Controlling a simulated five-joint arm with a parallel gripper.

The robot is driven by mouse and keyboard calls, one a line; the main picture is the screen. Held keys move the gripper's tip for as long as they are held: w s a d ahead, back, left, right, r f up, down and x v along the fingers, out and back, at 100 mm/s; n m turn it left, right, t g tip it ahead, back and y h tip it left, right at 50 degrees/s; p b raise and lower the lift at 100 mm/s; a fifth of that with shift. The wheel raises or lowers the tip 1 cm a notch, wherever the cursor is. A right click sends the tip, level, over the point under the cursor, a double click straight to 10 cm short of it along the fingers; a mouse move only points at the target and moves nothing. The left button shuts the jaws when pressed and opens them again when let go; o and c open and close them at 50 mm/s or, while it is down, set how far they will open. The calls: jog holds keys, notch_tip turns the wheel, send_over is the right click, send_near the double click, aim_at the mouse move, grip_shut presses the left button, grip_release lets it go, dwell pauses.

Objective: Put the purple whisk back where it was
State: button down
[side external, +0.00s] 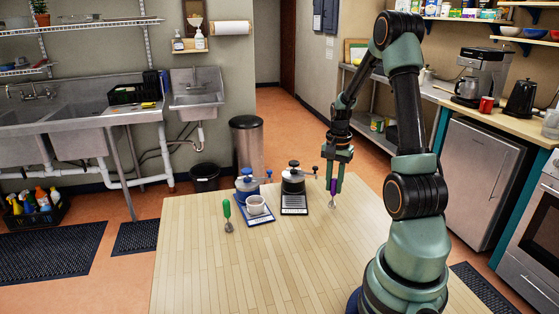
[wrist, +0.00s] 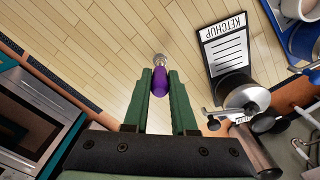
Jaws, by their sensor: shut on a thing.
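The purple whisk (wrist: 160,82) is between the fingers of my gripper (wrist: 160,90) in the wrist view. Its purple handle is up in the fingers and its metal end points away from my wrist. In the side view my gripper (side external: 337,160) is shut on the purple whisk (side external: 333,187), which hangs near upright over the far right part of the wooden table (side external: 200,270). The whisk's metal end is close to the tabletop; I cannot tell whether it touches.
A black-lidded grinder (side external: 293,180) with a label card (side external: 294,204), reading KETCHUP in the wrist view (wrist: 224,45), stands left of the whisk. The front table is clear.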

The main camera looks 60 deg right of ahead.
jog(key=shift+f, duration=0.7)
jog(key=shift+f, duration=0.1)
jog(key=c, duration=0.7)
grip_release()
